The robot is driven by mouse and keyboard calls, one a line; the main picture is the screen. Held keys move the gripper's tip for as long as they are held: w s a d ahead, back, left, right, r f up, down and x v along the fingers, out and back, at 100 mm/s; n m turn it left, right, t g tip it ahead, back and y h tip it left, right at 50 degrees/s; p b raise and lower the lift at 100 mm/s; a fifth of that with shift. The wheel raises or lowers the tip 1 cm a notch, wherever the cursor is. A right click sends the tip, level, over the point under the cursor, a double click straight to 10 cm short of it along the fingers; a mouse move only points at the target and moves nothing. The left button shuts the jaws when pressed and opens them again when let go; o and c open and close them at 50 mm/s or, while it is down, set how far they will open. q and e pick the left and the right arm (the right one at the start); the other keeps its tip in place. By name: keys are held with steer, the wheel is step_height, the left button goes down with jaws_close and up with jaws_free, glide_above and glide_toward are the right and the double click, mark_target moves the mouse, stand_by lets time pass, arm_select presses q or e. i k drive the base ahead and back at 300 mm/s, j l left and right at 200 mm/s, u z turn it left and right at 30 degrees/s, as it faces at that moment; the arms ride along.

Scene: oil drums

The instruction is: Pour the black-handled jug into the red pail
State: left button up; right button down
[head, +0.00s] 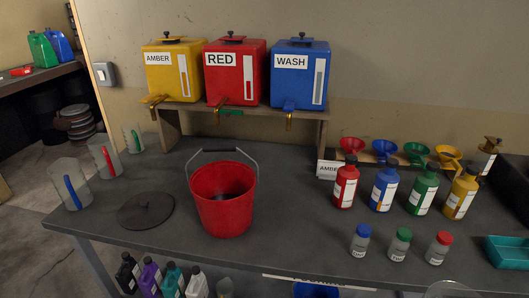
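The red pail (222,212) stands upright on the dark worktop, left of the middle, with its wire handle raised behind its open mouth. Its inside looks dark; I cannot tell what is in it. Several clear jugs stand at the left: one with a blue handle (72,192), one with a red handle (105,158) and one with a green handle (136,138). I see no jug with a clearly black handle. Neither of my grippers shows in the head view.
A dark round lid (146,211) lies left of the pail. Yellow (164,87), red (222,90) and blue (290,88) tanks with taps stand on a shelf behind. Several bottles, funnels and a teal tray (508,252) occupy the right.

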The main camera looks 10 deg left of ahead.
mark_target(223, 191)
steer(key=k+j+u, duration=0.1)
steer(key=u, duration=0.3)
steer(key=j+u, duration=0.15)
steer(key=u, duration=0.2)
steer(key=k+j+u, duration=0.1)
steer(key=u, duration=0.3)
steer(key=j, duration=0.05)
